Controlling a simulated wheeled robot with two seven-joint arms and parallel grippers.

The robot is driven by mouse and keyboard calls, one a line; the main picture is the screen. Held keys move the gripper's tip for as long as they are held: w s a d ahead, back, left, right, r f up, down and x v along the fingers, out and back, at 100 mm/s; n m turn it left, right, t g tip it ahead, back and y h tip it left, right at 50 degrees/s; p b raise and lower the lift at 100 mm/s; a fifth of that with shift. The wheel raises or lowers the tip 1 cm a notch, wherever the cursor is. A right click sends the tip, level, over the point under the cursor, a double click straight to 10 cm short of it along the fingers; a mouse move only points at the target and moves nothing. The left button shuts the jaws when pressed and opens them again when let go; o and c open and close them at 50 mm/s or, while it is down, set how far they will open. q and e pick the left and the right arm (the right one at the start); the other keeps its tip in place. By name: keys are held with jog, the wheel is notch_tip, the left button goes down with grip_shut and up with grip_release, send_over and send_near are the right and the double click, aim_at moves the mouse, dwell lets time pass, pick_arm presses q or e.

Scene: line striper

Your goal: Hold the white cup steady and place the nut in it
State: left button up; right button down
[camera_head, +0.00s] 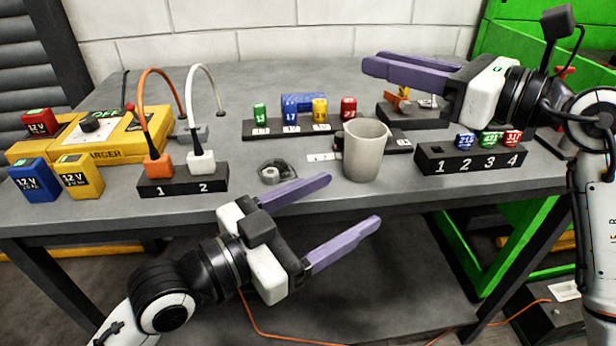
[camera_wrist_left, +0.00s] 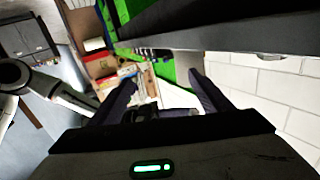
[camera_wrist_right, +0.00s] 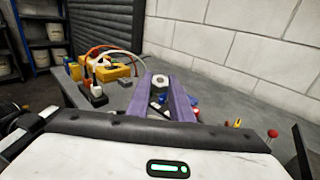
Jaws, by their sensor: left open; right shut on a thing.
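The white cup (camera_head: 365,152) stands upright on the table near its front edge, open side up. My left gripper (camera_head: 355,199) is open and empty in front of the table edge, its fingers pointing toward the cup but apart from it. My right gripper (camera_head: 371,62) is raised above the back right of the table, fingers pointing left. The right wrist view shows it shut on the hexagonal metal nut (camera_wrist_right: 160,81) at its fingertips. The nut cannot be made out in the head view. I cannot make out the cup in either wrist view.
A numbered black holder (camera_head: 472,160) is right of the cup, and a rack of coloured pieces (camera_head: 292,127) is behind it. A small round dark item (camera_head: 277,172) lies left of it. A cabled block (camera_head: 182,184) and yellow charger (camera_head: 110,140) stand farther left.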

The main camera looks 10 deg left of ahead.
aim_at(351, 156)
pick_arm(q)
jog(key=w+a+r+n+t+y, duration=0.1)
jog(key=w+a+r+n, duration=0.1)
jog(key=w+a+n, duration=0.15)
jog(key=shift+m, duration=0.55)
jog(key=x, duration=1.1)
jog(key=shift+w+a+f, duration=0.15)
jog(key=shift+w+f, duration=0.1)
jog(key=shift+w, duration=0.1)
